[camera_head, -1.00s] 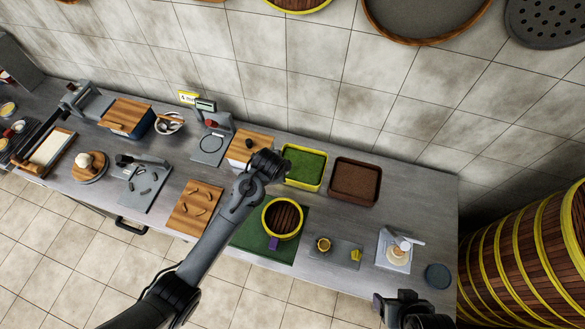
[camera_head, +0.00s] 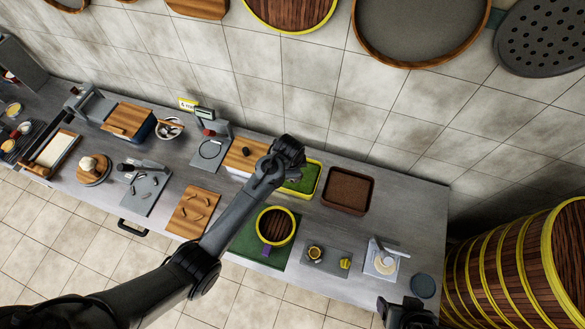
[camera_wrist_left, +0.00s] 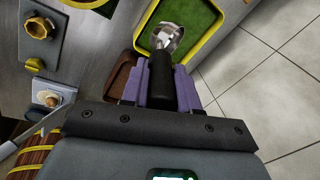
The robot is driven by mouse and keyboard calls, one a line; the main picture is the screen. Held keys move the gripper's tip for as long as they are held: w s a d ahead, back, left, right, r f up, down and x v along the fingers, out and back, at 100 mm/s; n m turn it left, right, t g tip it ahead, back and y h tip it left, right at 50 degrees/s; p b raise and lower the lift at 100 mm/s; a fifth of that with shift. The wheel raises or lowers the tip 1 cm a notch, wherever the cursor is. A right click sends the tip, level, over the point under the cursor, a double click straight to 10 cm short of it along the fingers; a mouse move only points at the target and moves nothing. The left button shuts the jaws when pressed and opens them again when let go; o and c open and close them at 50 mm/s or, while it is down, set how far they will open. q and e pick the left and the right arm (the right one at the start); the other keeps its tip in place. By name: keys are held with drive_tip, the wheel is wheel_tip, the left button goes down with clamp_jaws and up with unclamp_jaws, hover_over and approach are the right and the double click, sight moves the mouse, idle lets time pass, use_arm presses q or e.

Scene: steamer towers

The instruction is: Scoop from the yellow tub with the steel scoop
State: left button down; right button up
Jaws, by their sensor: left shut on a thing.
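The yellow tub (camera_head: 317,179), yellow-rimmed with green contents, stands at the back of the counter, left of a brown tray. My left gripper (camera_wrist_left: 160,88) has purple fingers shut on the black handle of the steel scoop (camera_wrist_left: 168,38). In the left wrist view the shiny scoop head overlaps the near end of the tub's green contents (camera_wrist_left: 195,20); I cannot tell whether it touches them. In the head view my left wrist covers the tub's back left part and hides the scoop. My right gripper (camera_head: 405,312) is at the bottom edge, its jaws unclear.
The brown tray (camera_head: 348,190) stands right of the tub. In front are a round yellow-rimmed steamer (camera_head: 276,226) on a green mat (camera_head: 247,240) and a grey tray (camera_head: 325,262) with small yellow items. A wooden-lidded box (camera_head: 245,155) is left of the tub.

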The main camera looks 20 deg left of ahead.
use_arm(q)
drive_tip(key=shift+w+a+b+x, duration=0.1)
drive_tip(key=shift+w+b+x, duration=0.05)
drive_tip(key=shift+b+x, duration=0.75)
drive_tip(key=shift+w+a+b+x, duration=0.15)
drive_tip(key=shift+b+x, duration=0.55)
drive_tip(key=shift+x, duration=0.45)
drive_tip(key=shift+w+b+x, duration=0.15)
drive_tip(key=shift+b+x, duration=0.65)
drive_tip(key=shift+x, duration=0.2)
drive_tip(key=b+x, duration=0.2)
drive_tip(key=x, duration=0.1)
drive_tip(key=shift+w, duration=0.1)
drive_tip(key=shift+r, duration=0.25)
drive_tip(key=shift+f, duration=0.15)
drive_tip(key=shift+f, duration=0.6)
drive_tip(key=shift+f, duration=0.1)
